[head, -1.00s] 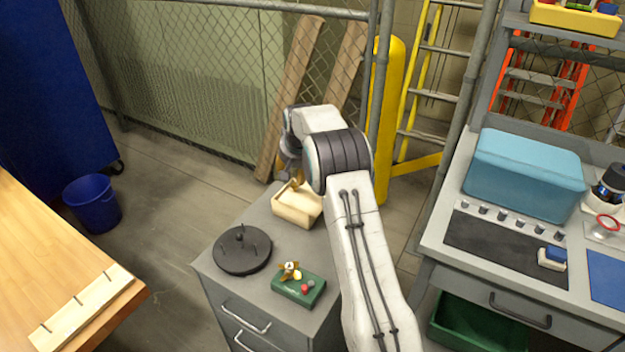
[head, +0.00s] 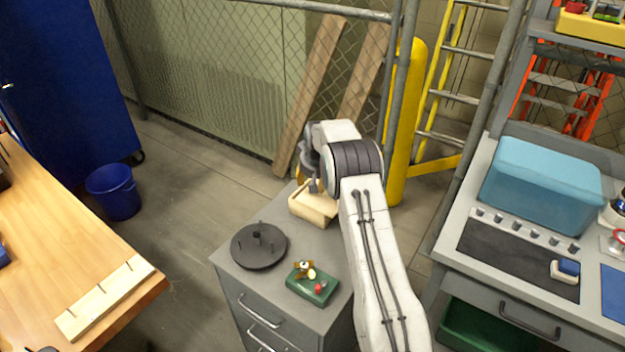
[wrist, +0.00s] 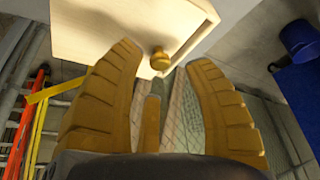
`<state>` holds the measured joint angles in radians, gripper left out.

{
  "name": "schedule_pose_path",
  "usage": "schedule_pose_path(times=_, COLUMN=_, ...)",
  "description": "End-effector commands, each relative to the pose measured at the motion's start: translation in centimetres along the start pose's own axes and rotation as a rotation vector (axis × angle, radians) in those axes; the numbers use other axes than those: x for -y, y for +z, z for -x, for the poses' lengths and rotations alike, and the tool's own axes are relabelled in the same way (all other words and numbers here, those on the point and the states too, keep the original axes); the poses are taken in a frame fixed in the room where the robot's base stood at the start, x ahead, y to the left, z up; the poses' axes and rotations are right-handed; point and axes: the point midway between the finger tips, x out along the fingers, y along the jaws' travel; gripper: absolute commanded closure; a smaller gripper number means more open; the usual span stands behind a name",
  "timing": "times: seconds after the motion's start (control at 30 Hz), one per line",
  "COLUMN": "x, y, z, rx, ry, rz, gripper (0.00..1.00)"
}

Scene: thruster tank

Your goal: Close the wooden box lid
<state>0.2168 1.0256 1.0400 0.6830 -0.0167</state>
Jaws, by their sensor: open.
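The wooden box (head: 309,205) is pale and stands at the back of the grey cabinet top in the head view. In the wrist view the wooden box (wrist: 110,30) fills the top, with a round knob (wrist: 160,58) on its face. My gripper (wrist: 168,85) is open in the wrist view, its two tan fingers spread with the knob just beyond and between their tips. I cannot tell whether they touch it. In the head view my gripper is at the box's far side, partly hidden by my arm. The lid's exact angle is unclear.
On the cabinet (head: 300,300), a dark round disc with pegs (head: 259,246) and a green box with small items (head: 312,285) stand in front of the wooden box. A wooden bench (head: 60,240) is at left, a grey workbench (head: 470,200) at right. A chain-link fence stands behind.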

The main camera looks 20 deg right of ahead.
Motion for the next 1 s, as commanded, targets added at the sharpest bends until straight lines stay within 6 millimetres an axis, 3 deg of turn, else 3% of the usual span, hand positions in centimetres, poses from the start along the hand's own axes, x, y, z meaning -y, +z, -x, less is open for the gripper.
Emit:
schedule_pose_path(times=0.3, x=0.0, y=0.0, z=-2.4, rx=0.001, ry=0.000, rz=-0.001, gripper=0.53)
schedule_pose_path(times=0.73, x=0.0, y=0.0, z=-2.8, rx=0.000, ry=0.000, rz=-0.001, gripper=0.51)
schedule_pose_path(times=1.0, x=0.0, y=0.0, z=-2.8, rx=0.000, ry=0.000, rz=-0.001, gripper=0.75)
